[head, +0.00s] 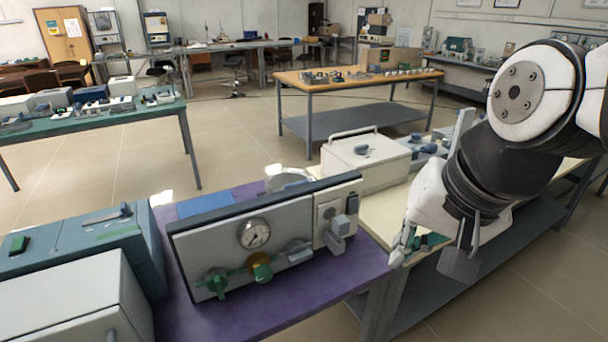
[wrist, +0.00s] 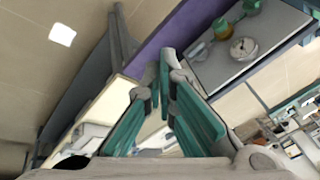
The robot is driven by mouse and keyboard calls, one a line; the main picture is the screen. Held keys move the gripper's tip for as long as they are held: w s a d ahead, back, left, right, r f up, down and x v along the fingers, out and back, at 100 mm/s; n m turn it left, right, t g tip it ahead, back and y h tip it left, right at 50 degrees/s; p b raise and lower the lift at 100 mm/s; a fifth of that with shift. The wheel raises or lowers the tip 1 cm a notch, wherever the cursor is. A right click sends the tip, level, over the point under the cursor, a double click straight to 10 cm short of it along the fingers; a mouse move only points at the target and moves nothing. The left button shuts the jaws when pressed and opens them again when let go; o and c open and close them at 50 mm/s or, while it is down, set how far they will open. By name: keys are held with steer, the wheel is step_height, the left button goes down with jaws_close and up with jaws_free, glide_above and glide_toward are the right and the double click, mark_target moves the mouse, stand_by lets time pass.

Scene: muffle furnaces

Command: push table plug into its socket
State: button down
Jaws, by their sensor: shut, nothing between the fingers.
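A grey panel box (head: 240,250) stands on the purple tabletop (head: 230,318). At its right end is a light plate with a grey block-like plug (head: 338,238) sticking out. A darker grey piece (head: 352,205) sits just above and right of it. I cannot tell how deep the plug sits, and the socket opening is not clearly visible. My gripper (head: 402,252) is right of the panel box, apart from the plug. In the wrist view, its green-padded fingers (wrist: 165,72) converge at the tips and are shut and empty. The panel box (wrist: 225,65) shows beyond them.
The panel carries a gauge (head: 255,234), a green knob (head: 215,284) and a brass-coloured knob (head: 260,267). A blue-grey box (head: 85,245) is close on the left. A cream box (head: 364,160) stands behind my gripper. The purple tabletop's front right corner is clear.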

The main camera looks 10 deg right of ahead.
mark_target(343, 222)
steer(key=w+d+f+m+p, duration=0.2)
steer(key=w+f+m, duration=0.4)
steer(key=w+m, duration=0.5)
steer(key=w+d+f+m+p, duration=0.25)
steer(key=w+f+m, duration=0.3)
steer(key=m, duration=1.05)
steer(key=w+a+f+b, duration=0.2)
steer(key=w+f+b, duration=0.1)
steer(key=w+f, duration=0.5)
steer(key=shift+a+f+b, duration=0.3)
steer(key=shift+b, duration=0.05)
steer(key=shift+w+a+p, duration=0.25)
steer(key=shift+w, duration=0.4)
steer(key=shift+w+a+p, duration=0.2)
steer(key=shift+w+a, duration=0.05)
steer(key=shift+w, duration=0.45)
steer(key=shift+w+a+p, duration=0.25)
steer(key=shift+w, duration=0.4)
